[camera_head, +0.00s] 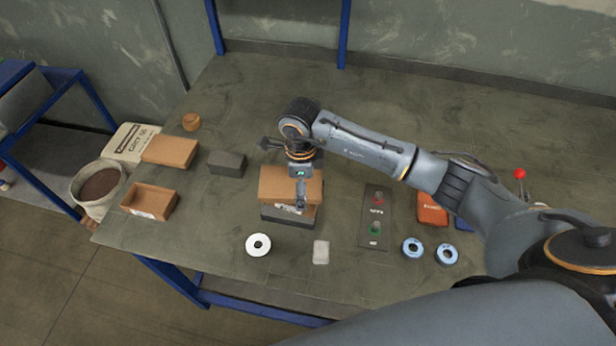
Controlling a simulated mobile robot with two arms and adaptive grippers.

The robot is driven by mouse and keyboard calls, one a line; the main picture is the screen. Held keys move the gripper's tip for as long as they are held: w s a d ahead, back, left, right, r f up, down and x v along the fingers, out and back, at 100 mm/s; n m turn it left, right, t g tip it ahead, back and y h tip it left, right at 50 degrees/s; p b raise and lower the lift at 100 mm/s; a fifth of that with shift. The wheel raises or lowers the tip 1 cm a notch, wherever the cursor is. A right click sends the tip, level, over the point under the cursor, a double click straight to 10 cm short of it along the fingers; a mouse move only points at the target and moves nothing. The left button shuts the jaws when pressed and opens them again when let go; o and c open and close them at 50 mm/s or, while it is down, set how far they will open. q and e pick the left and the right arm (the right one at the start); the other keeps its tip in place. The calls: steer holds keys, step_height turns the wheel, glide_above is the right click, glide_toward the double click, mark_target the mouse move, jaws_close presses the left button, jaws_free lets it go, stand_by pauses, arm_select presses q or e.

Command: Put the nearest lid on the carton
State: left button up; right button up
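The open brown carton (140,203) stands at the left of the table, with a pale label on its front side. One brown cardboard lid (274,180) lies on top of a dark block (272,214) near the table's middle. Another brown lid-like piece (170,151) lies behind the carton. My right gripper (300,204) points down over the lid on the dark block, at its front edge. Its fingers look narrow and overlap the lid; whether they are open or gripping it cannot be seen. My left gripper is not in view.
A dark grey block (226,163) stands between the lids. A white ring (258,245), pale block (321,252), switch panel (376,217) and two blue rings (413,248) lie in front and right. A bucket (98,188) is off the table's left edge.

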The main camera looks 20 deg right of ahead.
step_height(320, 180, down, 2)
steer(key=m, duration=0.3)
steer(key=shift+d+f+m, duration=0.1)
steer(key=shift+f+m, duration=0.15)
steer(key=shift+m, duration=0.15)
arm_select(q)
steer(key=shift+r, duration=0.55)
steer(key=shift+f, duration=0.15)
arm_select(e)
steer(key=shift+f, duration=0.3)
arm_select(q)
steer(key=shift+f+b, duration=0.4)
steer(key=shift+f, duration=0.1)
arm_select(e)
steer(key=shift+f, duration=0.5)
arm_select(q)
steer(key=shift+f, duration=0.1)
arm_select(e)
steer(key=shift+w+f, duration=0.1)
steer(key=shift+f, duration=0.05)
steer(key=o, duration=0.7)
